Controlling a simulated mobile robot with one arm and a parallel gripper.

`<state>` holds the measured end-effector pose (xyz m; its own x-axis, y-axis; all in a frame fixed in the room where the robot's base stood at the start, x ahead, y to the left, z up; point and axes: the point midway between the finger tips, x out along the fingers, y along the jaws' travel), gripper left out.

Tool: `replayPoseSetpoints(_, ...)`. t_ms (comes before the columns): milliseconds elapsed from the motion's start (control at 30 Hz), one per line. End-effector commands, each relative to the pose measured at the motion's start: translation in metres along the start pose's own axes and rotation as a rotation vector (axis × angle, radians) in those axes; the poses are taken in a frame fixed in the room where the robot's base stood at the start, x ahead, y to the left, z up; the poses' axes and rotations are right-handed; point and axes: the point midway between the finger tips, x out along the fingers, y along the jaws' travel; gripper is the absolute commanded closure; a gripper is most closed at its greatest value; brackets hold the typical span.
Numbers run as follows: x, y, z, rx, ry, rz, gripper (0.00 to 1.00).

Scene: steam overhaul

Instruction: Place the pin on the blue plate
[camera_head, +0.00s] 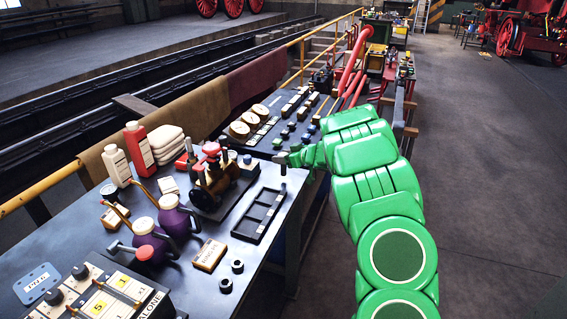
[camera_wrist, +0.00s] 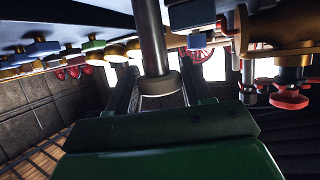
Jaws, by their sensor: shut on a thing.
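My gripper (camera_head: 284,159), at the end of my green arm, is above the far right part of the near bench. It is shut on the pin, a grey metal cylinder (camera_head: 283,170) that hangs roughly upright below the jaws. In the wrist view the pin (camera_wrist: 152,45) stands between the two dark fingers (camera_wrist: 158,92), with a wider collar near them. The blue plate (camera_head: 37,283) lies flat at the near left corner of the bench, with dark lettering and holes. It is far from my gripper and appears empty.
Between gripper and plate stand a brass engine model (camera_head: 213,185), purple oil cans (camera_head: 178,217), a black tray (camera_head: 258,215) and a switch box (camera_head: 115,292). Red (camera_head: 139,150) and white (camera_head: 117,165) bottles stand behind. Small black nuts (camera_head: 237,266) lie at the front edge.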

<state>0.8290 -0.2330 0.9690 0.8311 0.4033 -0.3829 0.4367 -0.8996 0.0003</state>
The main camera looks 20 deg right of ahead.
Motion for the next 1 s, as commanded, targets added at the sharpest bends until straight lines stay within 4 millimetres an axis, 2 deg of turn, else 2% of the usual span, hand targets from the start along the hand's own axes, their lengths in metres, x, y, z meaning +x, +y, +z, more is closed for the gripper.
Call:
replayPoseSetpoints(33, -0.004, 0.001, -0.011, -0.004, 0.004, 0.002, 1.00)
replayPoseSetpoints(167, -0.016, -0.007, -0.016, 0.001, 0.000, 0.003, 1.00)
replayPoseSetpoints(600, -0.063, -0.035, -0.050, -0.002, 0.001, 0.001, 1.00)
replayPoseSetpoints(1000, -0.107, -0.069, -0.055, -0.001, 0.002, 0.000, 1.00)
